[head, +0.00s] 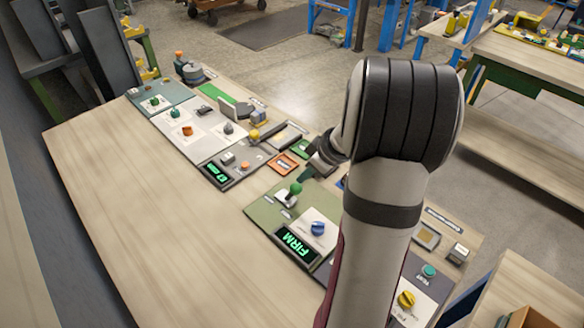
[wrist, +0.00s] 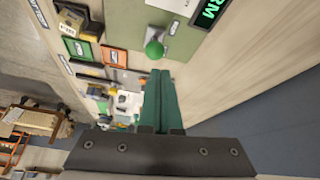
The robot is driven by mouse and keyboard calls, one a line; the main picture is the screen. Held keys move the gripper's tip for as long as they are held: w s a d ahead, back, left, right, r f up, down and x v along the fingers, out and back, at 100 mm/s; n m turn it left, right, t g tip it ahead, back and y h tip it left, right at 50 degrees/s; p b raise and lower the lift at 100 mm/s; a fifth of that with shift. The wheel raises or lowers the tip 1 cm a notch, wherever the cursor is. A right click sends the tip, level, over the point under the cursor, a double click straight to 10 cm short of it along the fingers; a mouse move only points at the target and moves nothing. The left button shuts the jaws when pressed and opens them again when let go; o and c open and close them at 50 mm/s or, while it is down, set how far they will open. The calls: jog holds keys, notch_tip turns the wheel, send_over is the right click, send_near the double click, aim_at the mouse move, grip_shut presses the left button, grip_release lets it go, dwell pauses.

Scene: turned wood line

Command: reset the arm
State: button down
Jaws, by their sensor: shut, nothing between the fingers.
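My arm reaches across the right half of the head view, its grey forearm covering part of the bench. My gripper (head: 304,176) hangs over the bench, just behind a green ball-topped lever (head: 295,188). In the wrist view, the green fingers of my gripper (wrist: 160,73) are together with nothing between them. The green ball (wrist: 154,49) shows just beyond the fingertips there. I cannot tell whether they touch. The lever stands on a green panel (head: 262,210) with a blue knob (head: 317,228) and a display reading FIRM (head: 296,244).
The wooden bench (head: 110,190) is bare along its near left side. A panel with a green-lit display (head: 217,175) and an orange tray (head: 284,163) lie left of the gripper. A yellow knob (head: 406,299) sits right of my arm.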

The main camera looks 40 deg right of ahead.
jog(key=shift+s, duration=0.2)
dwell(0.3)
jog(key=s+a+r+m+g+y, duration=0.1)
jog(key=a+r, duration=0.2)
jog(key=a, duration=0.8)
jog(key=s+a+r+m+g+y, duration=0.1)
jog(key=s+a+r+m+g, duration=0.15)
jog(key=a, duration=0.85)
jog(key=s+a+r+m+g+h, duration=0.1)
jog(key=s+a+m, duration=0.3)
jog(key=s+a, duration=0.5)
jog(key=s+g, duration=0.1)
jog(key=s, duration=0.3)
jog(key=shift+s+a, duration=0.2)
jog(key=shift+a, duration=0.2)
